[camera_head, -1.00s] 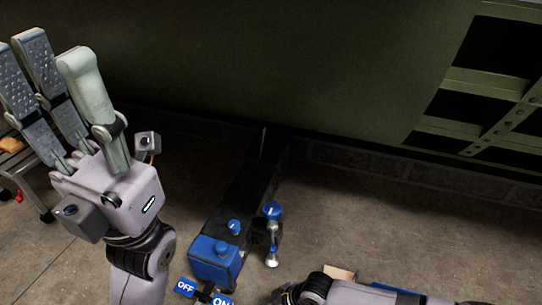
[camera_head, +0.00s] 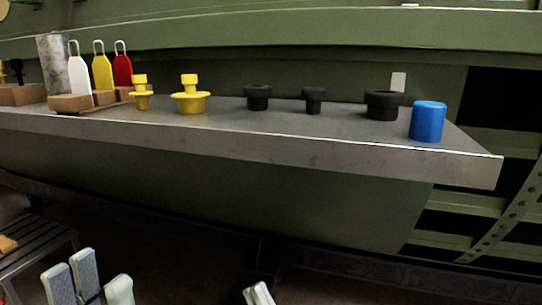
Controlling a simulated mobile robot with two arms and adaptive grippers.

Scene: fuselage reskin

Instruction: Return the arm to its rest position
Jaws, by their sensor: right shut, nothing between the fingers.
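My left gripper (camera_head: 92,287) shows at the bottom left. Its pale grey fingers point up and stand apart, with nothing between them; its palm is below the frame. My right gripper (camera_head: 259,294) shows only as pale fingertips at the bottom middle. They are close together and hold nothing. Both grippers are below the grey shelf (camera_head: 300,148) and apart from it. The rest of both arms is out of view.
The shelf holds white (camera_head: 78,76), yellow (camera_head: 102,68) and red tags (camera_head: 122,68), yellow plugs (camera_head: 190,98), black caps (camera_head: 383,104) and a blue cylinder (camera_head: 427,121). A slatted bench (camera_head: 40,250) is at lower left. Green fuselage panelling (camera_head: 300,195) stands behind.

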